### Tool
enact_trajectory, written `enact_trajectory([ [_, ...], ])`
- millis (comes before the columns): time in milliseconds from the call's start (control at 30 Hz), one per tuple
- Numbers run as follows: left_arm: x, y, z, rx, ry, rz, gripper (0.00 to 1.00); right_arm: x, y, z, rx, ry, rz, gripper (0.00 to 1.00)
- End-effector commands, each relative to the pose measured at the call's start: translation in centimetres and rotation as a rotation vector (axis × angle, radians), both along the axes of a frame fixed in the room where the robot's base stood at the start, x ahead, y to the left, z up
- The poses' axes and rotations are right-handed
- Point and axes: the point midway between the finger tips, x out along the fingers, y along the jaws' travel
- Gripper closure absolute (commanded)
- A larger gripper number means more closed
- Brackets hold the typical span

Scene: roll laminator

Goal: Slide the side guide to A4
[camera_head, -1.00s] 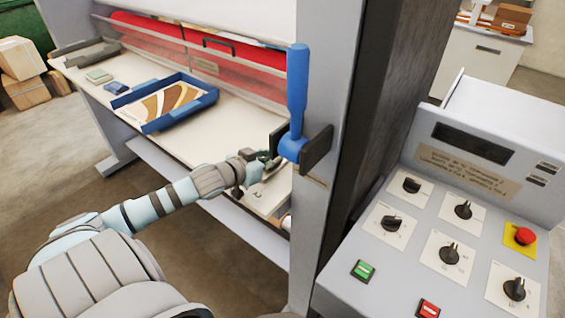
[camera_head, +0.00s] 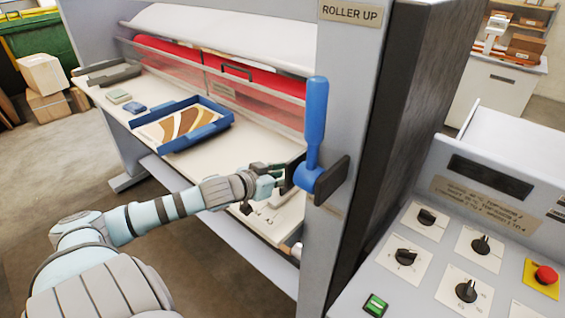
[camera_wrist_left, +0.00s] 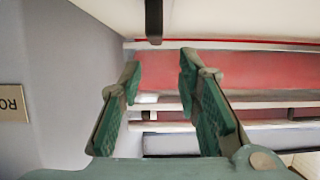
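My left gripper (camera_head: 277,175) is open and empty. It is above the right end of the laminator's pale feed table (camera_head: 240,158), just left of the blue lever (camera_head: 314,130) and its dark plates. In the left wrist view its two green fingers (camera_wrist_left: 158,95) stand wide apart, with nothing between them and the red roller (camera_wrist_left: 230,75) beyond. Small dark marks and parts (camera_head: 268,213) lie on the table below the gripper. I cannot make out the side guide or an A4 mark for certain; the arm and post hide part of that area. My right gripper is not in view.
A blue tray (camera_head: 218,127) with a patterned print sits mid-table, with small blocks (camera_head: 120,97) farther left. The grey post (camera_head: 345,90) with a ROLLER UP sign bounds the right end. A control panel (camera_head: 440,225) stands at right. A clear guard fronts the red roller.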

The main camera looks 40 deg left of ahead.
Motion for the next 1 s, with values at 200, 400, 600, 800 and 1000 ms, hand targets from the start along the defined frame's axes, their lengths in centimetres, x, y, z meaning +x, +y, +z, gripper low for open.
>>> enact_trajectory([
  [200, -0.1, 0.4, 4.8, 0.014, 0.004, 0.002, 0.69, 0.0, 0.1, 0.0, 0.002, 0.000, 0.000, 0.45],
  [400, 0.0, 0.2, 6.1, 0.002, 0.002, 0.000, 0.69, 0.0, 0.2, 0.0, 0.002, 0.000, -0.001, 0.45],
  [600, 0.0, 0.1, 6.2, -0.002, 0.001, 0.001, 0.69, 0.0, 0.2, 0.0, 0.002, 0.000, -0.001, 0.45],
  [800, 0.0, 0.2, 6.2, -0.002, 0.001, 0.001, 0.69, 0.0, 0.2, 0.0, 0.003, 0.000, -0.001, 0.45],
  [1000, 0.0, 0.1, 6.2, -0.002, 0.001, 0.001, 0.69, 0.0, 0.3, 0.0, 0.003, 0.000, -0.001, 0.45],
])
